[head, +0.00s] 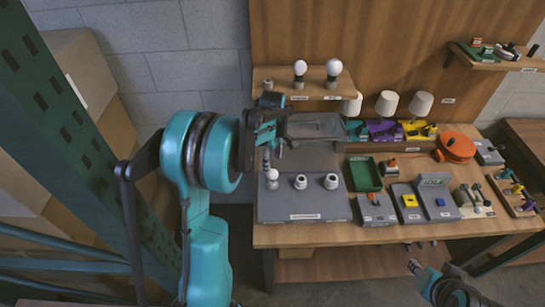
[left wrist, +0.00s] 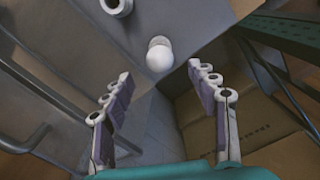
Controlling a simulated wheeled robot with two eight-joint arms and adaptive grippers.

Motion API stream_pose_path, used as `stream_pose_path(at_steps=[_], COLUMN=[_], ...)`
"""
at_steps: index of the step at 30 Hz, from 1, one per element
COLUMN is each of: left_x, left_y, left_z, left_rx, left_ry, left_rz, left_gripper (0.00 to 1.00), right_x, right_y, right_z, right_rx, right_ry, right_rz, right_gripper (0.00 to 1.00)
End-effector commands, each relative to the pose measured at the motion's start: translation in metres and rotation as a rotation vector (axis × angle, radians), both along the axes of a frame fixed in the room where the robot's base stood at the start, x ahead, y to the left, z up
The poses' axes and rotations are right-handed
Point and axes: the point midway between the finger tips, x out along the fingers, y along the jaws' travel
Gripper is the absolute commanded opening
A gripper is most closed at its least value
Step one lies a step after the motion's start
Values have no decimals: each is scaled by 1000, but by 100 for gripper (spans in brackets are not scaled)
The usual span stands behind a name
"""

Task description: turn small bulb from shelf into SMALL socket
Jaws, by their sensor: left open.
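A white round bulb (head: 272,174) stands upright at the leftmost socket position of the grey board (head: 330,210); the socket under it is mostly hidden. Two more sockets, a middle one (head: 300,182) and a right one (head: 331,181), are empty. My left gripper (head: 271,150) is just above the bulb, pointing down, open and empty. In the left wrist view the bulb (left wrist: 159,55) lies beyond the open fingertips (left wrist: 158,84), apart from them. Two other bulbs, one left (head: 300,68) and one right (head: 333,68), stand on the wooden shelf (head: 315,91). My right gripper (head: 418,268) is low at the bottom right.
An empty-looking holder (head: 268,84) stands at the shelf's left end. A green tray (head: 364,174), switch boxes and an orange reel (head: 457,146) fill the table's right side. A green metal upright (head: 70,110) and cardboard boxes (head: 85,85) stand at the left.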

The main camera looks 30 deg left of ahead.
Motion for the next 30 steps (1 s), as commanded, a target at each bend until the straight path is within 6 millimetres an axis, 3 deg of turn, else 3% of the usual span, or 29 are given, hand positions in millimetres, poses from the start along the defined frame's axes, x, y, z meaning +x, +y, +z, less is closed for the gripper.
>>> stream_pose_path(at_steps=[16,29,30], left_x=[1,1,1], left_y=[1,1,1], left_z=[-71,-80,-80], left_rx=[-1,-1,-1], left_ry=[5,5,5], left_rz=[14,14,14], left_gripper=[59,59,48], right_x=[0,0,0], right_y=[0,0,0], right_z=[-15,-16,-16], right_rx=[0,0,0], right_ry=[0,0,0], right_rz=[0,0,0], right_gripper=[40,40,40])
